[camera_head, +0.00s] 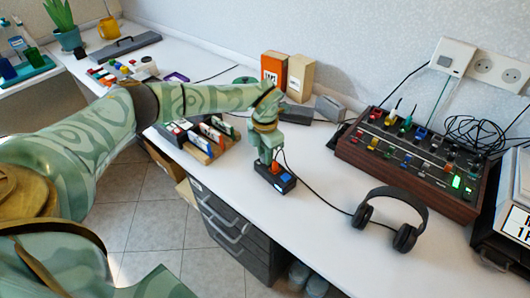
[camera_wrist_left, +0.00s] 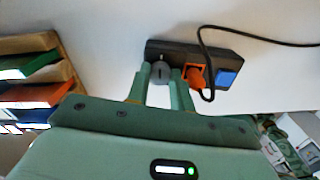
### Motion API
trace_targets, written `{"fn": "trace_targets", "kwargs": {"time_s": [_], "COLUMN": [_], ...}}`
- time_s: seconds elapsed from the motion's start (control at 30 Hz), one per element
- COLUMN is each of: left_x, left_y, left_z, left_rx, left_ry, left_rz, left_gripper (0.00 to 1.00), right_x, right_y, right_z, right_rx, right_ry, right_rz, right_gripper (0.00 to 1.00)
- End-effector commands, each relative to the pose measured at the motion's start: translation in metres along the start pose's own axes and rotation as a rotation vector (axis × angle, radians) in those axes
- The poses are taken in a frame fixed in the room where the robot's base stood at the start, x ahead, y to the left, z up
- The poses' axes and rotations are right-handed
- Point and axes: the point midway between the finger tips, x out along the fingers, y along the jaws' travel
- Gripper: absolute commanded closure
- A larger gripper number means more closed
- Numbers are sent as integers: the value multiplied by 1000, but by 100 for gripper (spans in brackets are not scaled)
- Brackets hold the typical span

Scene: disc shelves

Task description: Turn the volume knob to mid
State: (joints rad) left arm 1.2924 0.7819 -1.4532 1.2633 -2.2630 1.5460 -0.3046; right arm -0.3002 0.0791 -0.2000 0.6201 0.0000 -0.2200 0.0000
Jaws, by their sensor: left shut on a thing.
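A small black box (camera_head: 262,172) stands on the white tabletop, with an orange part and a blue patch on top. In the left wrist view the box (camera_wrist_left: 215,55) carries a round grey knob (camera_wrist_left: 160,73) at its left end. My left gripper (camera_head: 267,160) points down over the box. In the left wrist view its two fingers (camera_wrist_left: 160,80) are shut on the knob, one on each side. A pale line shows on the knob or just beside it, but the setting is too small to read. The fingers hide the knob in the head view. My right gripper is not in view.
A black cable runs from the box towards the headphones (camera_head: 421,206) at right. A wood-sided mixer (camera_head: 352,152) stands behind them. A rack of upright disc cases (camera_head: 205,153) lies left of the box. The table's front edge (camera_head: 245,206) is close to it.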

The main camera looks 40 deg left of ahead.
Motion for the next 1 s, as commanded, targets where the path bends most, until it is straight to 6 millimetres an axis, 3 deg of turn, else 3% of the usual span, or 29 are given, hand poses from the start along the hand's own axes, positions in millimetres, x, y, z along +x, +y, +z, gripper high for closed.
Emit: {"fn": "trace_targets", "kwargs": {"time_s": [0.63,0.67,1.0], "left_x": [0,0,-4], "left_y": [0,0,0], "left_z": [0,0,0], "left_rx": [-1,-1,-1], "left_ry": [1,1,-1], "left_rz": [0,0,0], "left_gripper": [100,69,68], "right_x": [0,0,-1], "right_y": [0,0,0], "right_z": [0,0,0], "right_rx": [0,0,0], "right_ry": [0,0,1], "right_rz": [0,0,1], "right_gripper": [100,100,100]}}
